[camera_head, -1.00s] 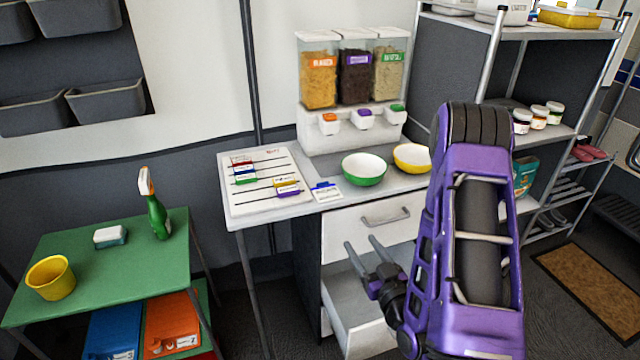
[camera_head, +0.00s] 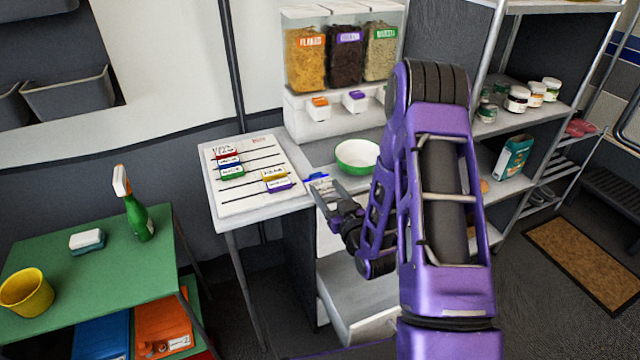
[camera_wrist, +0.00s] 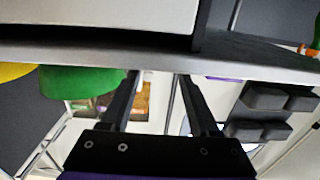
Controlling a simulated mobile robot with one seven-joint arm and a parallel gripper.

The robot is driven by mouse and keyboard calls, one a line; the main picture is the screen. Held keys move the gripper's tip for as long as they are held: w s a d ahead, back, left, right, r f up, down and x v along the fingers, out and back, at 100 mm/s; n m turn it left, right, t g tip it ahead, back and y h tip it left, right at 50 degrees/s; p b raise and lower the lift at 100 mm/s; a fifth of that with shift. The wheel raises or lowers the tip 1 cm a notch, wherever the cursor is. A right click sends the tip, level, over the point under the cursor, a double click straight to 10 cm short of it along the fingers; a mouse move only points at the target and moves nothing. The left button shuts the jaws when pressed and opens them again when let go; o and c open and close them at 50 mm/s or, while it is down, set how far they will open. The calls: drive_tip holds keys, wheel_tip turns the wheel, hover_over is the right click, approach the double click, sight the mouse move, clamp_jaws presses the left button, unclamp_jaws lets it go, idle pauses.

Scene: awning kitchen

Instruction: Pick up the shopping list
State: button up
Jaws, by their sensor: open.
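A small white card with a blue clip (camera_head: 317,177), which looks like the shopping list, lies at the front edge of the grey counter (camera_head: 290,205), right of the white board. My gripper's fingers cover most of it in the head view. My gripper (camera_head: 321,188) is open, with its fingers pointing at the counter edge near the card. I cannot tell whether they touch it. In the wrist view the two fingers (camera_wrist: 158,75) are apart with nothing seen held between them, and the card is not clearly visible.
A white board (camera_head: 250,193) with coloured tags lies left of the card. A green bowl (camera_head: 357,157) stands to the right; it also shows in the wrist view (camera_wrist: 80,81). Dispensers (camera_head: 340,65) stand behind. An open drawer (camera_head: 350,295) juts out below.

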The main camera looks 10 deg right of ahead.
sight(316, 174)
drive_tip(key=x, duration=0.7)
drive_tip(key=shift+w, duration=0.35)
drive_tip(key=shift+c, duration=0.2)
clamp_jaws()
